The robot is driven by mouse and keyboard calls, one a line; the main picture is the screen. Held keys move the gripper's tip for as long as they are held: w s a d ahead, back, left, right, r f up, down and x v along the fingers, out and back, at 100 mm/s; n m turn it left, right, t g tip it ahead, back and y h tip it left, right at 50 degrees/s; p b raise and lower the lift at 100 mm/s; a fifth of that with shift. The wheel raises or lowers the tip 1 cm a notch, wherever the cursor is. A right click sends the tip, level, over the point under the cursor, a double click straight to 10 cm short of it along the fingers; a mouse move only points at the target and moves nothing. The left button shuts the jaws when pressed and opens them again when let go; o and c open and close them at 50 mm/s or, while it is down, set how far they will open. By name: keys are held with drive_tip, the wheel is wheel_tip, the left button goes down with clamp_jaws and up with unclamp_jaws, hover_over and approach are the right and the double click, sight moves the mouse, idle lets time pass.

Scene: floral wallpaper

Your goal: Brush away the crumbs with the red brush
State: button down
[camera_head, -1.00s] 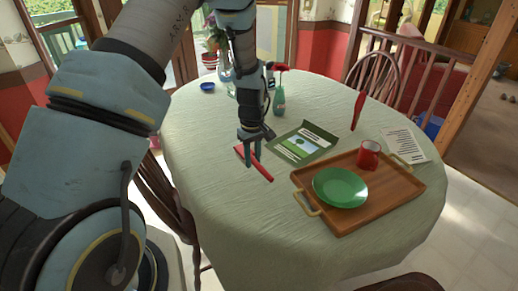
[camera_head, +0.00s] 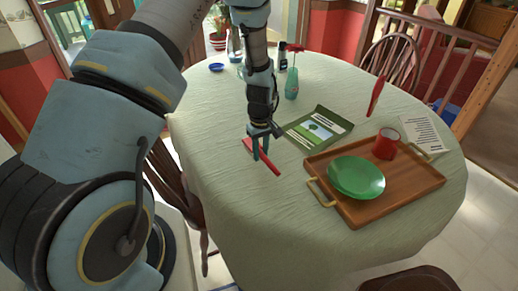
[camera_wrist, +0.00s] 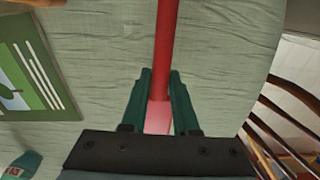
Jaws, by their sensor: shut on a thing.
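My gripper (camera_head: 260,154) is shut on a slim red brush (camera_head: 271,165), low over the near left part of the table. In the wrist view my gripper's two green fingers (camera_wrist: 158,85) close around the red brush (camera_wrist: 166,35), whose handle runs up out of the frame. I cannot tell whether the brush touches the cloth. The crumbs are not discernible in either view. The pale green tablecloth (camera_head: 225,180) covers the round table.
A wooden tray (camera_head: 410,195) holds a green plate (camera_head: 356,177) and a red mug (camera_head: 386,144). The near left cloth is clear.

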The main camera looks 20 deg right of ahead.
sight(270, 161)
wheel_tip(270, 161, down, 2)
drive_tip(key=shift+f+b, duration=0.15)
drive_tip(key=shift+b, duration=0.3)
drive_tip(key=shift+s+d, duration=0.25)
drive_tip(key=shift+s+d+p, duration=0.4)
drive_tip(key=shift+s+d, duration=0.6)
drive_tip(key=shift+s, duration=0.25)
drive_tip(key=shift+s+d, duration=0.15)
drive_tip(key=shift+s, duration=0.1)
drive_tip(key=shift+w+a, duration=0.3)
drive_tip(key=shift+w, duration=0.2)
drive_tip(key=shift+w+a, duration=0.9)
drive_tip(key=shift+w, duration=0.15)
drive_tip(key=shift+w+a, duration=0.25)
drive_tip(key=shift+r+p, duration=2.15)
drive_tip(key=shift+r, duration=2)
